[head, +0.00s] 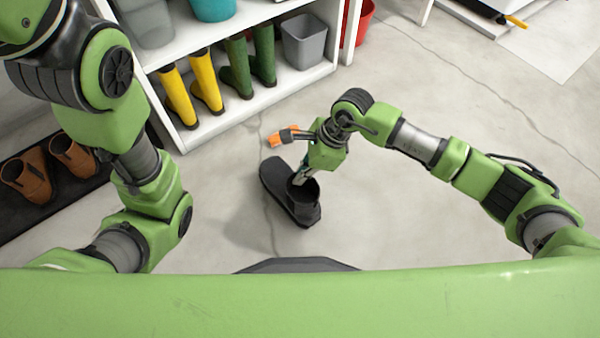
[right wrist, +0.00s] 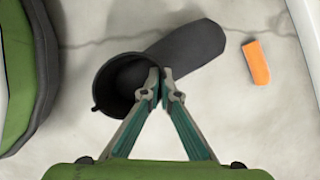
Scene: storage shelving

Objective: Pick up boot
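A dark grey boot (head: 275,180) stands on or just above the floor in the middle of the head view. Its round shaft opening faces up, and its foot points away to the upper left. In the right wrist view the boot (right wrist: 190,48) has its foot to the upper right. My right gripper (head: 299,181) reaches down to the shaft. In the right wrist view its fingertips (right wrist: 160,83) are drawn close together at the right side of the rim, with the rim between them. My left arm shows at the left, but its gripper is not visible.
A white shelf (head: 215,125) at the upper left holds yellow boots (head: 205,80), green boots (head: 240,65) and a grey bin (head: 304,42). Brown shoes (head: 28,175) sit on a black mat at the left. A small orange object (right wrist: 256,62) lies near the boot. Floor is clear at right.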

